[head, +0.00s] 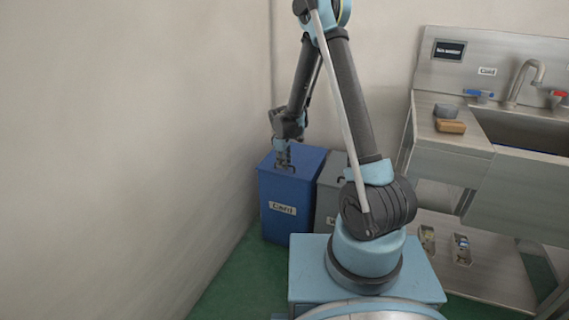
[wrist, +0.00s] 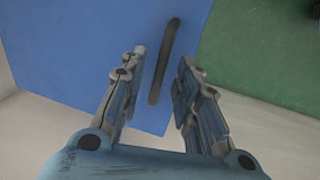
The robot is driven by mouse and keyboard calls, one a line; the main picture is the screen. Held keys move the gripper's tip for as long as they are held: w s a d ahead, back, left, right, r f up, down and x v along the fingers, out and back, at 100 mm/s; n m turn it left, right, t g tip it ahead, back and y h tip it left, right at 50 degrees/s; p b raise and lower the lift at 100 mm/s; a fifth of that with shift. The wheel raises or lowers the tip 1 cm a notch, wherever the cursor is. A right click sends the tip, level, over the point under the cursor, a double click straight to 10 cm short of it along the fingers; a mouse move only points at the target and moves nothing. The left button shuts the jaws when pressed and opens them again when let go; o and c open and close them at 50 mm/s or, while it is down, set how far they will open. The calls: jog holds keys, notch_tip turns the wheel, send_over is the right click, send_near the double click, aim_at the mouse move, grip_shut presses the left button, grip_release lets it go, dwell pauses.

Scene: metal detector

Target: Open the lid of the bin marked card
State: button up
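The blue bin (head: 282,210) marked "Card" stands on the floor by the left wall, and its lid looks shut. In the wrist view the blue lid (wrist: 75,50) fills the upper left, with a dark bar handle (wrist: 165,60) on it. My gripper (head: 284,160) is over the lid in the head view. In the wrist view my gripper (wrist: 162,58) is open, and the handle lies between its two fingers, seemingly without contact. I cannot tell how far above the handle the fingertips are.
A grey bin (head: 328,205) stands right beside the blue one, partly hidden by my arm. A metal sink counter (head: 450,140) with a sponge (head: 451,126) is at the right. The wall (head: 130,150) is close on the left. Green floor (head: 235,285) is clear in front.

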grip_shut()
